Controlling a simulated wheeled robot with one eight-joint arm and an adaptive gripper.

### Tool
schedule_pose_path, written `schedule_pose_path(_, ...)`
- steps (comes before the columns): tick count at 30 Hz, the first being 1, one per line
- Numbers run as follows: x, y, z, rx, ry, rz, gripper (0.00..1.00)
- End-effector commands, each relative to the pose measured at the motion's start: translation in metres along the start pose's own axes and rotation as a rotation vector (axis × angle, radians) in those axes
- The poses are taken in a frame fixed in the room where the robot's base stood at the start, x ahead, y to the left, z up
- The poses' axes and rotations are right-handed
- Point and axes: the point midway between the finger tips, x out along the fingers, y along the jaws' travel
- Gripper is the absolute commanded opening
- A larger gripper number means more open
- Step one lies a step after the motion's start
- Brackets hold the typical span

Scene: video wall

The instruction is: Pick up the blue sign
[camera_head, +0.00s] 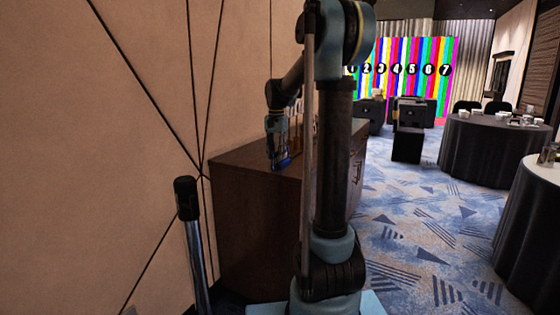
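A small blue object (284,162), which may be the blue sign, shows at the top of the dark brown wooden cabinet (255,215), near its front left edge. My gripper (274,155) points down right beside it, at the left end of the cabinet top. The gripper is small and dark in this view, and I cannot tell whether its fingers are open or shut, or whether they touch the blue object. My own arm hides part of the cabinet top.
Several bottle-like items (296,138) stand on the cabinet behind my gripper. A black-topped metal post (187,215) stands left of the cabinet, by the beige wall (120,150). Black-draped tables (485,150) stand at right. Patterned carpet (410,230) between is clear. A numbered colour-striped wall (412,85) is far back.

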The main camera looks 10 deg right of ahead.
Motion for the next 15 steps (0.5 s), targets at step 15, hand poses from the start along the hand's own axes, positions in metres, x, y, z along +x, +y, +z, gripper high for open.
schedule_pose_path(15,0.0152,-0.0004,-0.0001,0.000,0.000,0.000,0.08)
